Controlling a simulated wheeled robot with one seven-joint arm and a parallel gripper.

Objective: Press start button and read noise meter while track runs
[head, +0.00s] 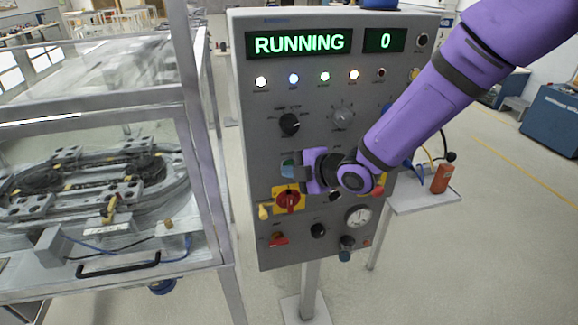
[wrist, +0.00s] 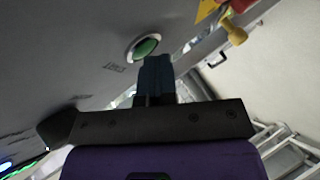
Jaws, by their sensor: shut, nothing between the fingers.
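The control panel (head: 265,130) stands upright in the middle of the head view. Its display (head: 298,43) reads "RUNNING" in green, and the smaller display (head: 385,40) beside it reads "0". My gripper (head: 292,168) is in front of the panel's left-middle part, fingers shut and empty. In the wrist view, a round green button (wrist: 146,47) with a pale ring sits just beyond the shut fingertips (wrist: 155,60). Contact cannot be told. An orange-red handheld device (head: 441,178), possibly the noise meter, stands on a side shelf (head: 425,200); its reading is not legible.
A clear-walled enclosure (head: 95,130) with the oval track (head: 90,185) is left of the panel. Several lamps are lit under the display. Open floor lies at right.

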